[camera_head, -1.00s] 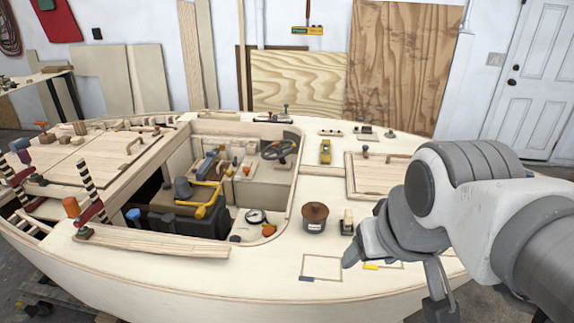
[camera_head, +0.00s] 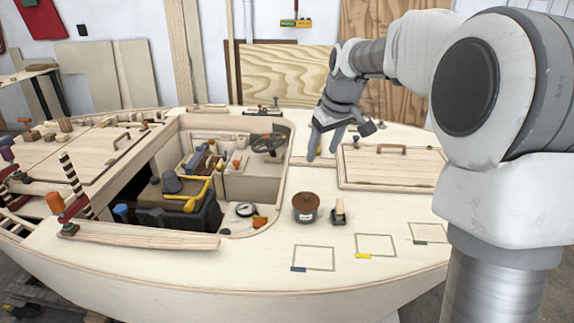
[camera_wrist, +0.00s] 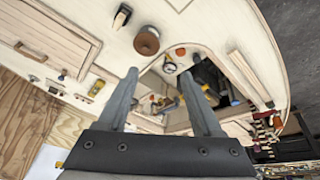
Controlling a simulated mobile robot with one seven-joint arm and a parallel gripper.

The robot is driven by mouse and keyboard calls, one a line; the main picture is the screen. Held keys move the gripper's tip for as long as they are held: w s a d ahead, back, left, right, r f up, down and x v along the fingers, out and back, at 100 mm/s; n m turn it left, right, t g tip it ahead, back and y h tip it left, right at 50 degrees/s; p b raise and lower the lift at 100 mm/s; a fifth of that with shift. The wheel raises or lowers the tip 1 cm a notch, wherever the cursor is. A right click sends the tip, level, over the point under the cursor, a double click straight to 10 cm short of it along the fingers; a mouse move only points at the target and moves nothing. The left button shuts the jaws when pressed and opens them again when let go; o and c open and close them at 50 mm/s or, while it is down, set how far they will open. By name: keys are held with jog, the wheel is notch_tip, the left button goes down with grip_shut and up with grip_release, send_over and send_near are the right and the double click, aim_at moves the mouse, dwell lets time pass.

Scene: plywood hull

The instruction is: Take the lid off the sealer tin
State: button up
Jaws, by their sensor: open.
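The sealer tin (camera_head: 305,214) is a dark grey round can with a pale label, standing upright on the deck right of the cockpit opening. Its brown lid (camera_head: 306,201) sits on top, with a small knob showing in the wrist view (camera_wrist: 147,40). My gripper (camera_head: 322,157) is open and empty, above the deck beyond the tin and beside the hatch. In the wrist view my two fingers (camera_wrist: 158,87) are spread apart, and the tin lies beyond them, near the top of the picture.
A small wood-and-dark block tool (camera_head: 338,212) stands just right of the tin. Outlined rectangles (camera_head: 313,257) mark bare deck in front. The cockpit opening with a yellow-handled tool (camera_head: 198,193) lies left. A hatch with a handle (camera_head: 392,166) is at right.

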jog(key=n+y+b, duration=0.1)
send_near(307, 194)
jog(key=x, duration=0.3)
jog(key=shift+w+a+f+b, duration=0.1)
jog(key=shift+a+f+b, duration=0.1)
jog(key=shift+a+b, duration=0.1)
jog(key=x, duration=0.5)
jog(key=shift+d, duration=0.2)
grip_shut()
